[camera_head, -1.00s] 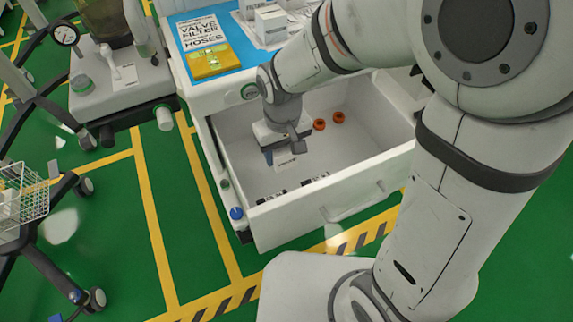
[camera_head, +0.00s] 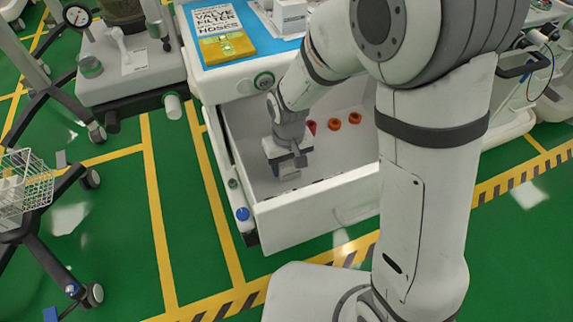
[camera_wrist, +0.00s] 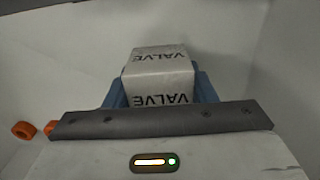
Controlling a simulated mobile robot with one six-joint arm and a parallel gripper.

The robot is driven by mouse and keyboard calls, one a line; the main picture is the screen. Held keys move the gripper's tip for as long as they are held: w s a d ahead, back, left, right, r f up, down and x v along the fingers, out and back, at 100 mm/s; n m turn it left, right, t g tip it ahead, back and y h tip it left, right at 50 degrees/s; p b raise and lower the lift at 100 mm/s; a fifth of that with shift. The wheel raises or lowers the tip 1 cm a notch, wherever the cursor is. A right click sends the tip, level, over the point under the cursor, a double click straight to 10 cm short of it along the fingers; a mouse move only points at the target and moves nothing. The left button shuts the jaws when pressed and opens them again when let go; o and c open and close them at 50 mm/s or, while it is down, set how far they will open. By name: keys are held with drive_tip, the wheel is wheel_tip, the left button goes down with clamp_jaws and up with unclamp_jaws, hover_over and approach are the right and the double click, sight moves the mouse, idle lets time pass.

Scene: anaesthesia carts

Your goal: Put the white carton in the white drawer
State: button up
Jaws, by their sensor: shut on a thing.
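The white carton (camera_wrist: 158,70), printed "VALVE", sits between the two blue fingers of my gripper (camera_wrist: 160,90) in the wrist view. My gripper is shut on it. In the head view my gripper (camera_head: 287,168) is down inside the open white drawer (camera_head: 318,210), near its left side. The carton is mostly hidden there behind the gripper. Whether the carton touches the drawer floor I cannot tell.
Orange round pieces (camera_head: 334,124) lie in the drawer to the right of my gripper, with a red piece (camera_head: 311,127) closer to it. A yellow package (camera_head: 226,46) lies on the blue cart top above. The drawer's front wall stands near the gripper.

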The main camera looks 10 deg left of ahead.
drive_tip(key=shift+r, duration=0.1)
drive_tip(key=o, duration=1)
wheel_tip(320, 180, up, 8)
drive_tip(key=p, duration=0.2)
drive_tip(key=shift+f+p, duration=0.25)
drive_tip(key=shift+p, duration=0.15)
